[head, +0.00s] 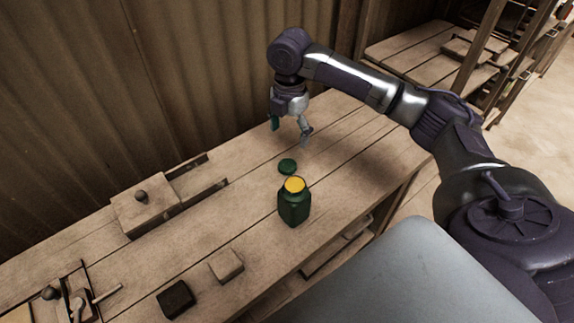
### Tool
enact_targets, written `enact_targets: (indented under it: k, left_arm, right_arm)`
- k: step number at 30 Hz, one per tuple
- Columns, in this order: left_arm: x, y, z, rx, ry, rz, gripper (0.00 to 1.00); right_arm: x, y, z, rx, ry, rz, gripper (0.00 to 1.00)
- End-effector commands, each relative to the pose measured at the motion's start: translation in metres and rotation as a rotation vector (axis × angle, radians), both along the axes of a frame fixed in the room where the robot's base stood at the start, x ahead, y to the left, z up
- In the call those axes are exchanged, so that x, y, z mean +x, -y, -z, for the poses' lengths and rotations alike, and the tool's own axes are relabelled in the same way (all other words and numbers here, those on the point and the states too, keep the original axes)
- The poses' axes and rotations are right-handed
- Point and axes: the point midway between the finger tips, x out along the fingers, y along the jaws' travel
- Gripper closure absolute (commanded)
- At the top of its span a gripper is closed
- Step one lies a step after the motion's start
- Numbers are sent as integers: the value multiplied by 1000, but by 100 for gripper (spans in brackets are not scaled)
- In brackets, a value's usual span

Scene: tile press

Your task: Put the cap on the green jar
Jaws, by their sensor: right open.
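The green jar (293,208) stands upright on the wooden bench, and its round top shows yellow. A green cap (288,166) lies on the bench just behind the jar, apart from it. My right gripper (290,130) hangs above the bench behind the cap, pointing down. Its two fingers are spread, with nothing between them. My left gripper does not show.
The wooden bench (345,160) runs along a corrugated wall. A wooden press block (143,208) with a knob sits at left. A dark block (175,298) and a pale block (226,265) lie in front. Shelves stand at the back right. The bench right of the jar is clear.

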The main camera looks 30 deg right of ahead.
Motion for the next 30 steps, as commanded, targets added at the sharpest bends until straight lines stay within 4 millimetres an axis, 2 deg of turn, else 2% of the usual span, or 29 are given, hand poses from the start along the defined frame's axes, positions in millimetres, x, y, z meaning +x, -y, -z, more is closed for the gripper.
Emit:
enact_targets:
  k: [3, 9, 13, 23, 26, 30]
  left_arm:
    - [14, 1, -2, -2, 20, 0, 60]
    - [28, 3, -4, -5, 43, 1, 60]
    - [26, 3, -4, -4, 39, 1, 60]
    - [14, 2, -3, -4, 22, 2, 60]
    - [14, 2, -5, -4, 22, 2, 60]
    - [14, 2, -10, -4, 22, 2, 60]
  right_arm:
    - [-1, 0, 26, -1, -5, 0, 18]
    - [0, 0, 58, -1, -3, -1, 18]
    - [0, 0, 66, 0, -1, 0, 18]
    - [0, -1, 68, -1, -1, -1, 18]
    - [2, -2, 78, -1, -2, -1, 18]
    - [6, -5, 99, -1, -3, 0, 18]
